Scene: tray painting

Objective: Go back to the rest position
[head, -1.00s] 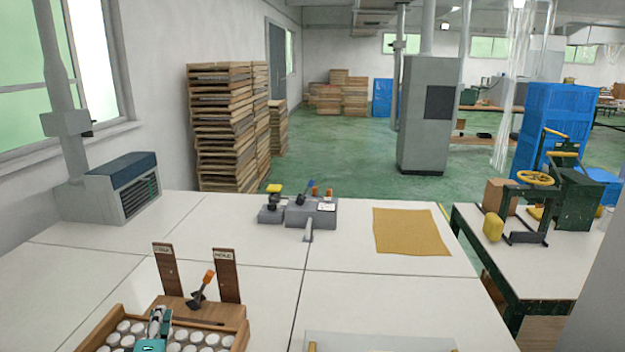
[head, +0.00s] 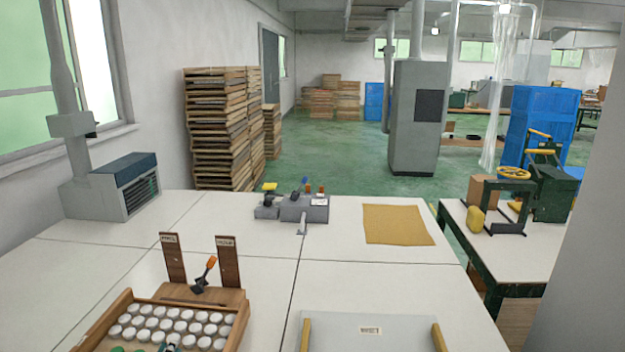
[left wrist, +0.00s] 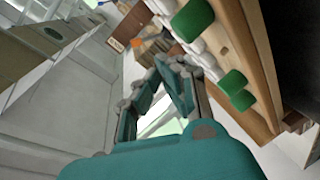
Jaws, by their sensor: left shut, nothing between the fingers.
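The tray holds rows of white round pieces (head: 180,326) and a few green ones (head: 117,349), which also show in the left wrist view (left wrist: 238,82). My right gripper is in neither view.
An orange-handled tool (head: 207,272) stands behind the tray between two brown labelled uprights. A grey board (head: 370,318) with yellow side bars lies right of it. A grey tool holder (head: 303,209) and a tan sheet (head: 396,225) lie farther back. The table between them is clear.

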